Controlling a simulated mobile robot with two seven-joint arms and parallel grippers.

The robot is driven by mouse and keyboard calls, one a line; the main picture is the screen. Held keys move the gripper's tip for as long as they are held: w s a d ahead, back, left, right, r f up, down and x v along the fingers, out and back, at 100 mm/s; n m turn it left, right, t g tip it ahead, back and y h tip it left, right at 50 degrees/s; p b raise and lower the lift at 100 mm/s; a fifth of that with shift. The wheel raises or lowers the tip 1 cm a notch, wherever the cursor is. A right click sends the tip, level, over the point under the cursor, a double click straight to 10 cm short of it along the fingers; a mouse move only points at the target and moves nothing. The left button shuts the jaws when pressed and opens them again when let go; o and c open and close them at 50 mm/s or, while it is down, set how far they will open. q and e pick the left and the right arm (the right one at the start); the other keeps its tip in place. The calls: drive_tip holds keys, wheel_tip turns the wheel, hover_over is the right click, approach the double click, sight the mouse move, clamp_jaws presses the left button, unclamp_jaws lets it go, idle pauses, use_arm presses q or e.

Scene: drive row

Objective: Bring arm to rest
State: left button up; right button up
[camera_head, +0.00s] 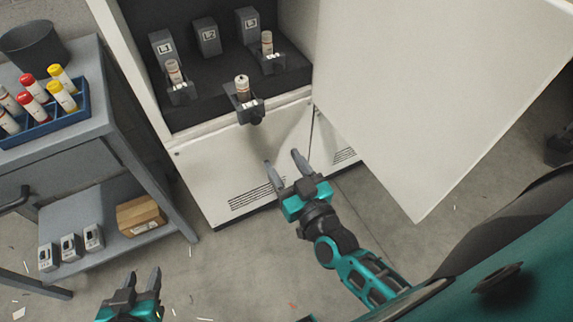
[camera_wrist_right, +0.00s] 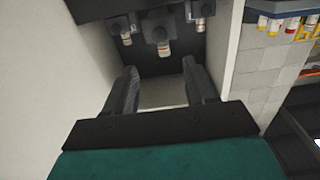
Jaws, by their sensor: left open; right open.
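My right gripper (camera_head: 286,170) is open and empty in front of the white cabinet's lower panel. In the right wrist view its two fingers (camera_wrist_right: 160,85) stand apart with nothing between them. Each arm is held out forward; part of the left arm is out of frame.
The open white cabinet (camera_head: 225,160) holds tubes in dark holders, labelled L1, L2 and L3. Its door (camera_head: 430,90) swings out at right. A grey cart (camera_head: 100,130) at left carries a blue rack (camera_head: 85,97) of capped tubes; a cardboard box (camera_head: 141,215) sits below.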

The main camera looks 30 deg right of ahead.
drive_tip(key=shift+s, duration=0.25)
idle(0.4)
drive_tip(key=s+d+f+n+g+y, duration=0.1)
drive_tip(key=s+f+n+g, duration=0.1)
drive_tip(key=s+f+g, duration=0.5)
drive_tip(key=shift+f, duration=0.25)
drive_tip(key=shift+s, duration=0.1)
